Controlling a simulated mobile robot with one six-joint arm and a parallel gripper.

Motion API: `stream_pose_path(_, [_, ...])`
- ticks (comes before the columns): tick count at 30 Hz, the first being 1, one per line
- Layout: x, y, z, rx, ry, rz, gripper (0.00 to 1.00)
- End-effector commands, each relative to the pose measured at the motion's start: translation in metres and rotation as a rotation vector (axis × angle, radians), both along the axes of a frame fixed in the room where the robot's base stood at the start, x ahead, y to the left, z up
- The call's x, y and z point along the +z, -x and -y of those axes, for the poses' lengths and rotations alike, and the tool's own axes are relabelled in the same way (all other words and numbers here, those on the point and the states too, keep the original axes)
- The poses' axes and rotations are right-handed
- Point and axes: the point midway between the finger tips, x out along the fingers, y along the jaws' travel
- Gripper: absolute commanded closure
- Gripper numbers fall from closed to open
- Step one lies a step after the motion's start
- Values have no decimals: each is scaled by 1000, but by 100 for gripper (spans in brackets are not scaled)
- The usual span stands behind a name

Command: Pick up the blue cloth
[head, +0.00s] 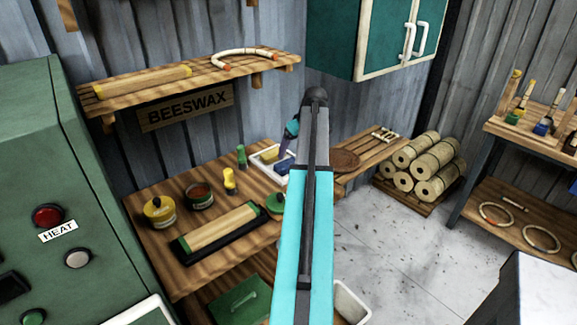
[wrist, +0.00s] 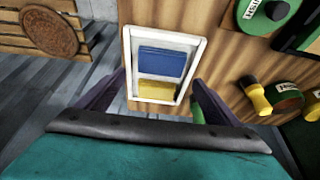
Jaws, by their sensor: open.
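The blue cloth (wrist: 161,63) lies folded flat in a white-rimmed tray (wrist: 203,50), beside a yellow folded piece (wrist: 157,91). In the head view the blue cloth (head: 285,166) shows only partly, just left of my arm, which hides the tray's right side. My gripper (wrist: 158,82) is open, with one dark purple finger at each side of the tray in the wrist view and nothing between them but the view of the tray. In the head view my gripper (head: 291,130) shows partly behind the arm, above the tray's far side; its exact height is hard to tell.
A shelf (head: 205,75) hangs above. A round brown disc (wrist: 48,27) lies on the neighbouring slatted surface.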

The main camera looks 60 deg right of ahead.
Motion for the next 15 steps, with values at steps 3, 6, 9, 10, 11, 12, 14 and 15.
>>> stream_pose_path(3, [-12,-5,1,0,-1,-1,13])
stream_pose_path(6, [-23,-9,3,0,-2,-2,13])
stream_pose_path(9, [-31,-12,4,0,0,-1,13])
stream_pose_path(10, [-33,-13,4,0,0,-1,13])
stream_pose_path(11, [-34,-13,5,0,0,-1,13])
stream_pose_path(12, [-36,-14,5,0,0,-1,13])
stream_pose_path(14, [-37,-14,5,0,0,0,13])
stream_pose_path(15, [-37,-14,5,0,0,0,13])
